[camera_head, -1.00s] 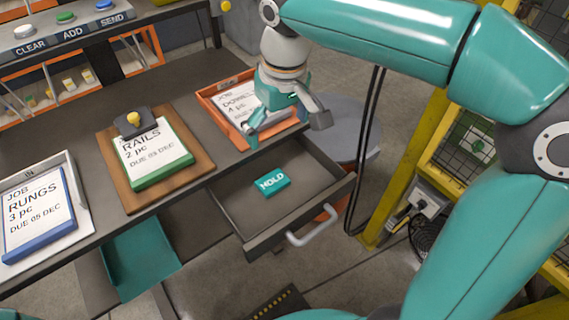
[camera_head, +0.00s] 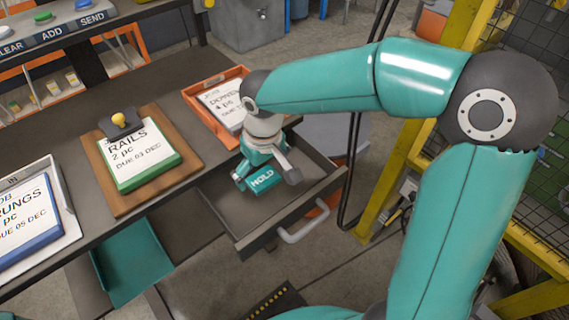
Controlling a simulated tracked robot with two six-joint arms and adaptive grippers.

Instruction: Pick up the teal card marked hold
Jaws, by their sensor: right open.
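The teal card marked HOLD (camera_head: 262,181) lies in the open drawer (camera_head: 230,208) under the desk, toward the drawer's back. My right gripper (camera_head: 266,177) is open and has its fingers down in the drawer, one to each side of the card as seen from the head. Whether the fingers touch the card I cannot tell. The gripper's body covers the drawer's back part. My left gripper is not in view.
An orange tray (camera_head: 205,118) with a job card stands on the desk behind the gripper. The drawer's front wall and handle (camera_head: 304,226) face me.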

